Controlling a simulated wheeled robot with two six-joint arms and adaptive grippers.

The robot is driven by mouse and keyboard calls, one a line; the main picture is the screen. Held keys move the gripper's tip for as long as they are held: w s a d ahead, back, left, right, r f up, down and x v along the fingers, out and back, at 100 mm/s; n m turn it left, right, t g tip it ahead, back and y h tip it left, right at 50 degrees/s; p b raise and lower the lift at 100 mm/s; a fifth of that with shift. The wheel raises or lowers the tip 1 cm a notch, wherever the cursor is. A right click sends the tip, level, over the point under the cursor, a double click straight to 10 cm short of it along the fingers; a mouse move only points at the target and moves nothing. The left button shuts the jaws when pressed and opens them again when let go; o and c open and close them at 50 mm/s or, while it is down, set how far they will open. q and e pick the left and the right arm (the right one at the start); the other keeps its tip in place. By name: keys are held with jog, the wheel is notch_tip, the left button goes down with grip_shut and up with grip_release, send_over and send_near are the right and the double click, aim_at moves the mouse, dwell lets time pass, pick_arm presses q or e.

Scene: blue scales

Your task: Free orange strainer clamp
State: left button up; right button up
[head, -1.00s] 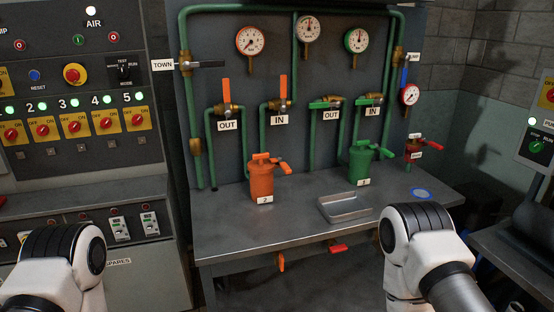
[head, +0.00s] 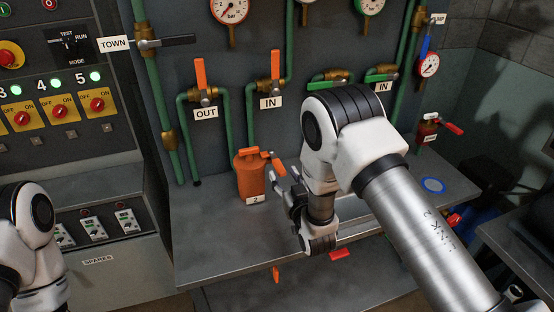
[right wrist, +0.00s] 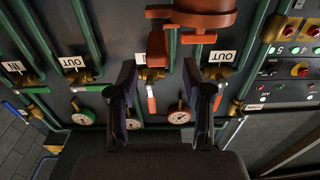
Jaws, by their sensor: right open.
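The orange strainer (head: 250,182) with label 2 stands upright on the bench. Its orange-red clamp handle (head: 277,164) sticks out to the right at lid height. My right gripper (head: 283,179) is just right of the strainer, by the handle, its fingers pointing toward it. The strainer (right wrist: 192,20) also shows upside down at the top of the right wrist view. There the two fingers of my right gripper (right wrist: 160,72) are spread apart with nothing gripped, and the strainer's handles lie beyond the tips. My left gripper is out of view; only my left arm shows.
Two orange valve levers (head: 200,73) stand upright above the strainer, with green pipes behind. My right arm hides the green strainer and most of the tray. The bench (head: 205,235) is clear in front of and left of the orange strainer.

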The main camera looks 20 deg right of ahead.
aim_at(276, 159)
jog(key=w, duration=0.3)
jog(key=w+f, duration=0.1)
jog(key=w, duration=0.1)
jog(key=shift+w+p, duration=0.25)
jog(key=shift+p, duration=0.15)
jog(key=shift+w+r, duration=0.1)
jog(key=shift+r, duration=0.05)
jog(key=shift+s+r, duration=0.1)
jog(key=shift+s, duration=0.1)
jog(key=shift+w, duration=0.1)
grip_shut()
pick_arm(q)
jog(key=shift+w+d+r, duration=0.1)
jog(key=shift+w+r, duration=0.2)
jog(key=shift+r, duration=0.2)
